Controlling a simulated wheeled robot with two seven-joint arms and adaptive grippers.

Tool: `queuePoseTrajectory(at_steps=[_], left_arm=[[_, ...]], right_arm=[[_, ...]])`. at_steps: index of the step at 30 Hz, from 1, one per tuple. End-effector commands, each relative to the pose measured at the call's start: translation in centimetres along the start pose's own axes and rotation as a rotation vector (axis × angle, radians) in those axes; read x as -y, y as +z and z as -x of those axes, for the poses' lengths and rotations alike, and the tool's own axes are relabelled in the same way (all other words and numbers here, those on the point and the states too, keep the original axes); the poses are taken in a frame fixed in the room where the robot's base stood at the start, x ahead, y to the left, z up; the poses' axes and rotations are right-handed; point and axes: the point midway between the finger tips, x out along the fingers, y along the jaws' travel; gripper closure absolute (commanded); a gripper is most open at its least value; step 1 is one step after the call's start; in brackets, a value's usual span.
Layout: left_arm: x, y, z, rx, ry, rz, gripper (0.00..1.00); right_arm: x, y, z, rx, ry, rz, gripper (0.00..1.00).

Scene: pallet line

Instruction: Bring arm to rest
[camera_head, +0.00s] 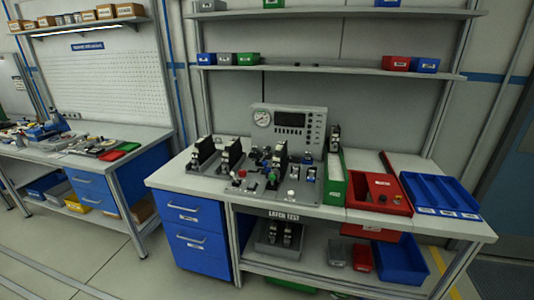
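Neither of my arms nor grippers shows in the head view. The view takes in a workbench (330,211) with a grey panel unit (290,130) that has a round gauge and a dark display. In front of it lies a grey fixture board (262,187) with several black upright devices and small coloured knobs. A label on the bench's front edge reads "LATCH TEST".
Right of the board stand a green bin (335,181), a red bin (379,194) and a blue divided tray (440,194). Blue drawers (190,235) and a lower shelf are below. A second bench (75,160) is at left. Open floor (100,278) lies in front.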

Motion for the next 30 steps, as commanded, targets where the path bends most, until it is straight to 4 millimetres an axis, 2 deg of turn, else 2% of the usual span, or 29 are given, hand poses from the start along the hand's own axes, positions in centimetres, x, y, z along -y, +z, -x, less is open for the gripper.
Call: queuePoseTrajectory(at_steps=[1, 6, 15, 21, 30], left_arm=[[0.1, 0.0, -0.3, 0.0, -0.001, 0.0, 0.6], [0.3, 0.0, -0.7, -0.001, -0.003, 0.0, 0.6], [0.6, 0.0, -1.4, -0.002, -0.007, -0.001, 0.6], [0.8, 0.0, -1.9, -0.003, -0.01, -0.002, 0.6], [1.1, 0.0, -2.5, -0.003, -0.013, -0.002, 0.6]], right_arm=[[1.7, 1.7, 0.6, 0.041, -0.012, -0.035, 0.64], [6.7, 6.7, 2.9, 0.176, -0.045, -0.15, 0.64], [16.0, 14.2, 8.4, 0.413, -0.107, -0.336, 0.64], [22.2, 18.3, 13.1, 0.569, -0.149, -0.45, 0.64], [31.5, 22.8, 21.2, 0.801, -0.214, -0.611, 0.64]])
